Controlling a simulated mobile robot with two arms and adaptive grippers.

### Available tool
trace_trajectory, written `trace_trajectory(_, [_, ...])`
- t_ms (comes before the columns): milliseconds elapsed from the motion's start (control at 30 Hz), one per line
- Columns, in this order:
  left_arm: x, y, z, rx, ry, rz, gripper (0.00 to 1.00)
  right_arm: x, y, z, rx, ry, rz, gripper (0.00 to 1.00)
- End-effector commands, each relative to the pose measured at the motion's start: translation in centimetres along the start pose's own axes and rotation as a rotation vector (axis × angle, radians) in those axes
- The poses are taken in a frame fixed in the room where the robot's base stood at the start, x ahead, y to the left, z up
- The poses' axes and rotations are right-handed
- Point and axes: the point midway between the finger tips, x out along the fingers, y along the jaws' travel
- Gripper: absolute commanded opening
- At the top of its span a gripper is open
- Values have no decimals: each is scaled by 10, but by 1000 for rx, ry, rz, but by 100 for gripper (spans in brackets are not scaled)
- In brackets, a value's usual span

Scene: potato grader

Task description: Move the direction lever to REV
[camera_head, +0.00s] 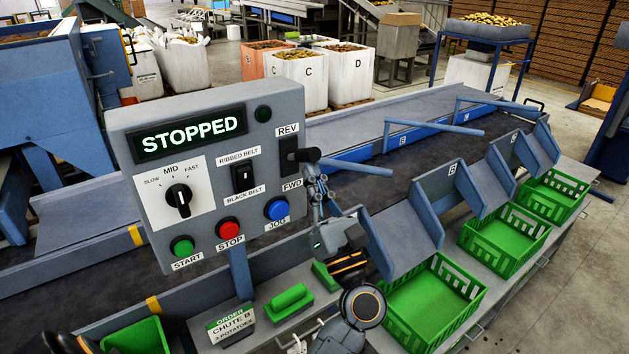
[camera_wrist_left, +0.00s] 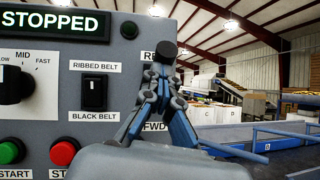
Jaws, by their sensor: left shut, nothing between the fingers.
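The grey control panel (camera_head: 140,120) carries the direction lever (camera_head: 308,155), a black knob standing out from a dark slot (camera_head: 288,158). REV is printed above the slot and FWD below. In the head view the knob is near the slot's mid-height. The knob also shows in the left wrist view (camera_wrist_left: 167,49), overlapping the REV label. My left gripper (camera_head: 314,180) is shut and empty, with its fingertips (camera_wrist_left: 160,74) just below the knob. I cannot tell whether they touch it. The fingers hide part of the slot in the wrist view. My right gripper is not in view.
The display (camera_head: 190,134) reads STOPPED. Blue chutes (camera_head: 405,235) and green crates (camera_head: 432,300) stand to the right. Open air lies right of the panel.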

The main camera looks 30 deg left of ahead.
Motion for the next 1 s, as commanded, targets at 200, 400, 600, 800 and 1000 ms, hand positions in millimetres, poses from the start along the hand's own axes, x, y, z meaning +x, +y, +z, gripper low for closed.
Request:
trace_trajectory(200, [5, 4, 8, -6, -15, 11, 0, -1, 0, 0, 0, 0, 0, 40])
trace_trajectory(400, [3, 4, 9, -5, -17, 11, 0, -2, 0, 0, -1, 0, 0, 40])
trace_trajectory(600, [-25, 2, 6, -4, -11, 4, 0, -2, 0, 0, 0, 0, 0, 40])
trace_trajectory(800, [-71, 0, 2, 0, -4, -1, 0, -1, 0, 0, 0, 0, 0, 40])
trace_trajectory(1000, [-105, -1, 1, 1, -2, -1, 0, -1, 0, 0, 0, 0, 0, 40])
